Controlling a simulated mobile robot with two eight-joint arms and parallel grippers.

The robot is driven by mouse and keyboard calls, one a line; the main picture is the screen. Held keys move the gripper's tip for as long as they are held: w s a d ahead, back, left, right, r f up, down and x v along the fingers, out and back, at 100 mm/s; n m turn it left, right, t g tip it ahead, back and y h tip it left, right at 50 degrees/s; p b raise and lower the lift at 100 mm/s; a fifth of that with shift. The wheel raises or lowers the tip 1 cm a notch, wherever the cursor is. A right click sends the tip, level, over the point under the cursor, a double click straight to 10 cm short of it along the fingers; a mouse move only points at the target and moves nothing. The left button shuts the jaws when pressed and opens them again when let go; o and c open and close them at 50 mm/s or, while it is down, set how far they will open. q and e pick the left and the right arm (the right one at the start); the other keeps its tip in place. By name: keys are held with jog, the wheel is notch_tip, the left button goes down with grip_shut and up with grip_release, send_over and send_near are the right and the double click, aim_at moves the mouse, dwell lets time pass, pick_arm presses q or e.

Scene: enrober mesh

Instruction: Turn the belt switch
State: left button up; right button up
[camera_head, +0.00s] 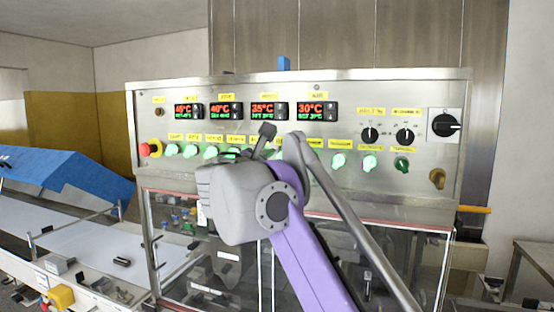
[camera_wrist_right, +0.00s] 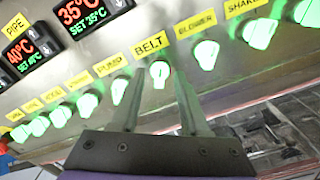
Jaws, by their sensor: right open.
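The belt switch (camera_wrist_right: 159,74) is a small green-lit knob under a yellow label reading BELT on the steel panel. In the right wrist view it shows between the two fingers of my right gripper (camera_wrist_right: 157,84), which is open and empty. Whether the fingers touch the knob or stop just short of it, I cannot tell. In the head view my right gripper (camera_head: 262,138) is up against the lower row of switches, and it and its arm hide the belt switch. My left gripper is not in view.
Neighbouring green-lit knobs sit close on both sides, among them the pump knob (camera_wrist_right: 119,90) and the blower knob (camera_wrist_right: 206,54). A red emergency button (camera_head: 148,150) is at the panel's left, a black rotary switch (camera_head: 446,125) at its right. Temperature displays (camera_head: 264,111) are above.

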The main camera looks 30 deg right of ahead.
grip_shut()
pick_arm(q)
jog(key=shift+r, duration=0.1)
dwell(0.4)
pick_arm(e)
jog(key=shift+r+n+p, duration=0.15)
jog(key=shift+n+p, duration=0.35)
jog(key=shift+n, duration=0.7)
jog(key=n, duration=0.2)
jog(key=shift+n+p, duration=0.35)
jog(key=shift+n, duration=0.05)
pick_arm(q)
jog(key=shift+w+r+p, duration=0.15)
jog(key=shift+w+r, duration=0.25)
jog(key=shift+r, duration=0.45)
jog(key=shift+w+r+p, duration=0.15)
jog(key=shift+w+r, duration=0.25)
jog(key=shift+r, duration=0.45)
pick_arm(e)
jog(key=shift+n, duration=3.4)
